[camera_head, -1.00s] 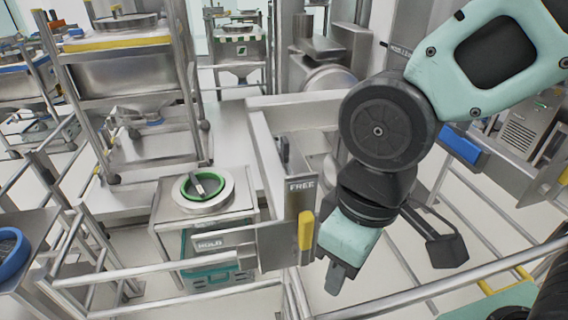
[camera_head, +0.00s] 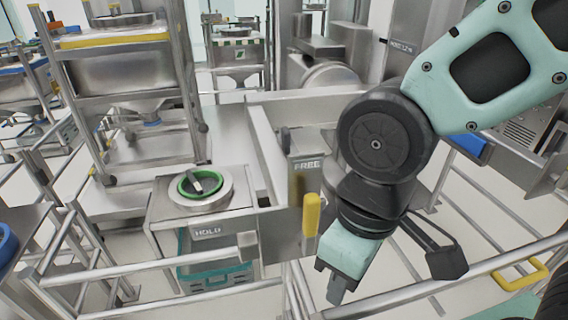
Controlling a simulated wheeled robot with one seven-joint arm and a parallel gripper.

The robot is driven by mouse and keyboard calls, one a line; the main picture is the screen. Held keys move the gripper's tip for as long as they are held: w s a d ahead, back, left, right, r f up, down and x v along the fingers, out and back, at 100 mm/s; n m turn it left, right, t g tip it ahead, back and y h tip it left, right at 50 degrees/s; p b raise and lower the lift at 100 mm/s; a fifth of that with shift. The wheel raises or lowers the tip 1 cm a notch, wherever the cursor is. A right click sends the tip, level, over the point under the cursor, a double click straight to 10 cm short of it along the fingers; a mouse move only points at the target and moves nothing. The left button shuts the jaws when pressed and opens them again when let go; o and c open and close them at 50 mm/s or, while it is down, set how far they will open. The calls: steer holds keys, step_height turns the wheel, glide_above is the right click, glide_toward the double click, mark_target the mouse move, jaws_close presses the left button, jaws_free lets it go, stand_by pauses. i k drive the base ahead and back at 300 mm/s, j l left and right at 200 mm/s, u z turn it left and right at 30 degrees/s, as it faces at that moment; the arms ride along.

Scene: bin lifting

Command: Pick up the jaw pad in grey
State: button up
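A small dark grey piece (camera_head: 206,182) lies across the green ring (camera_head: 186,189) on top of the steel stand marked HOLD, left of centre. It may be the grey jaw pad, but it is too small to be sure. My gripper (camera_head: 336,291) hangs low at centre right, pointing down, well to the right of the stand and apart from it. I see the gripper from the side, so its finger gap is hidden. Nothing shows in it.
A steel panel marked FREE (camera_head: 306,166) with a yellow handle (camera_head: 311,214) stands between the stand and my gripper. Steel rails (camera_head: 160,266) cross the foreground. A teal case (camera_head: 215,272) sits under the stand. A tall bin frame (camera_head: 122,75) stands behind left.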

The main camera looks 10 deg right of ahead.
mark_target(285, 138)
steer(key=j+z, duration=0.1)
steer(key=j, duration=0.3)
steer(key=k+j, duration=0.1)
steer(key=j, duration=0.35)
steer(key=k+j+z, duration=0.15)
steer(key=j, duration=0.25)
steer(key=i+j+z, duration=0.1)
steer(key=j, duration=0.25)
steer(key=i+j+z, duration=0.1)
steer(key=i+j, duration=0.2)
steer(key=i+j+z, duration=0.1)
steer(key=j, duration=0.35)
steer(key=i+j+z, duration=0.1)
steer(key=i+j, duration=0.35)
steer(key=i, duration=0.15)
